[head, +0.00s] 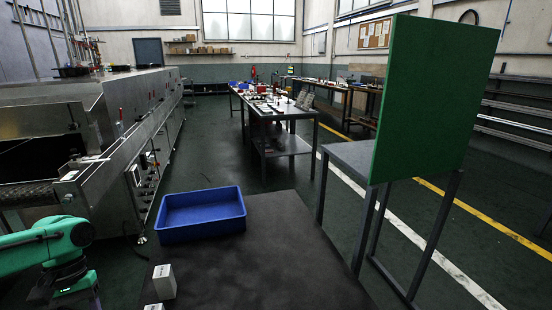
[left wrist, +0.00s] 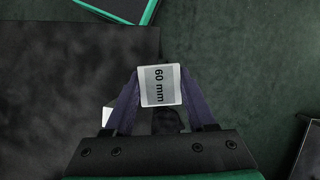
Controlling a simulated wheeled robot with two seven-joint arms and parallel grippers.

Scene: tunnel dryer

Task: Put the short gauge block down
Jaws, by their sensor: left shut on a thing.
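In the left wrist view, my left gripper (left wrist: 161,84) is shut on a light grey gauge block (left wrist: 160,92) printed "60 mm". The label faces the camera, and a purple-grey finger is on each side of it. Below it is the edge of a dark surface, with green floor to the right; I cannot tell the height of the block above them. In the head view, a pale block (head: 164,281) stands on the dark tabletop (head: 265,250), with another pale piece (head: 154,307) cut off at the frame's bottom. The left gripper's fingers cannot be made out there. My right gripper is not in view.
A blue tray (head: 201,228) sits at the tabletop's far left corner. The tabletop right of it is bare. A metal dryer (head: 115,120) stands to the left, and a green upright panel (head: 432,95) to the right. A pale thing (left wrist: 108,116) shows behind the left finger.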

